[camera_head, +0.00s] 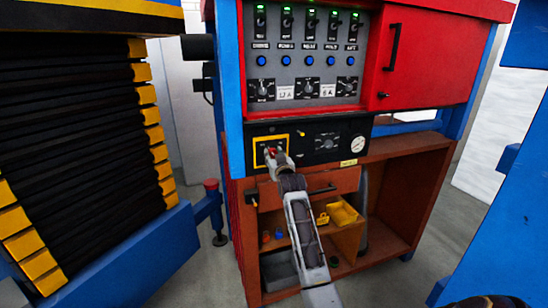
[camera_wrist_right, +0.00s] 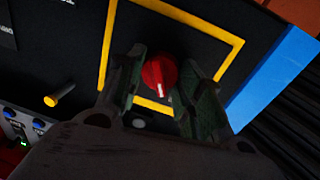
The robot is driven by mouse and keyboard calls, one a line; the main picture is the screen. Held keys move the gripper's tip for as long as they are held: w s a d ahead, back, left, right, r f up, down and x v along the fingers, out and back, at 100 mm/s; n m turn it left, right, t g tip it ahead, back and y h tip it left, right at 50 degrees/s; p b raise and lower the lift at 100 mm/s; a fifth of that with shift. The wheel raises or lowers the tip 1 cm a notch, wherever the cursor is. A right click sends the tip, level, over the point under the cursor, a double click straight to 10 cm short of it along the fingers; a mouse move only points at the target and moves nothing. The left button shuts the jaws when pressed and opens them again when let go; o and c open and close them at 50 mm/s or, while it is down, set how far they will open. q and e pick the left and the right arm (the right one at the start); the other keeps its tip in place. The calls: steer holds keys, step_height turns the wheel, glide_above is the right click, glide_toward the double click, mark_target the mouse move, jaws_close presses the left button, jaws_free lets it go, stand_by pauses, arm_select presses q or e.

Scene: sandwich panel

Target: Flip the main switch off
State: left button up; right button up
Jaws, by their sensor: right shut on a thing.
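The main switch is a red rotary knob (camera_wrist_right: 159,72) with a white pointer mark, inside a yellow square frame on a black panel (camera_head: 297,148). In the right wrist view the white mark points toward the bottom of the picture. My right gripper (camera_wrist_right: 162,88) has one finger on each side of the knob and is shut on it. In the head view my right gripper (camera_head: 274,160) reaches up to the yellow frame and partly hides the red knob (camera_head: 269,151). My left gripper is not in view.
A grey panel (camera_head: 308,75) with switches, blue buttons and dials sits above, beside a red door (camera_head: 425,55). A gauge (camera_head: 357,145) and yellow peg (camera_wrist_right: 59,96) are on the black panel. Below is an open brown cabinet (camera_head: 395,215) with a yellow bin (camera_head: 344,213).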

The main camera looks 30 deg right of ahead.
steer(key=shift+c, duration=0.4)
steer(key=shift+n+p, duration=0.7)
steer(key=shift+n, duration=0.8)
steer(key=shift+c, duration=0.2)
steer(key=o, duration=1.1)
steer(key=shift+c, duration=0.2)
steer(key=shift+s, duration=0.1)
steer(key=v, duration=1.1)
steer(key=shift+s+f, duration=0.15)
steer(key=shift+s, duration=0.25)
